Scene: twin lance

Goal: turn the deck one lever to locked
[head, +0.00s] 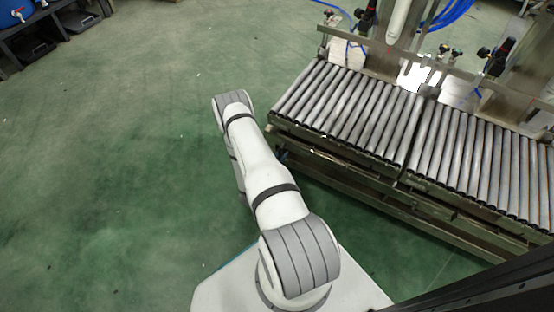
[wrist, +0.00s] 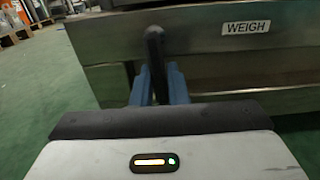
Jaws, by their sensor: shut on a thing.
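In the wrist view, a black, rounded lever (wrist: 154,44) stands upright in front of a metal frame. My gripper (wrist: 160,80) has its two blue fingers on either side of the lever's lower part and is shut on it. The lever's lower end is hidden behind the gripper body. No mark for locked shows, and I cannot tell from the picture which deck the lever belongs to. In the head view, my arm reaches away toward the left end of the conveyor; my gripper and the lever cannot be made out there.
A label reading WEIGH (wrist: 245,27) is on the metal frame (wrist: 215,65) right of the lever. In the head view, two roller decks (head: 345,105) stand side by side on the right, with posts and valves behind. The green floor (head: 110,170) at left is clear.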

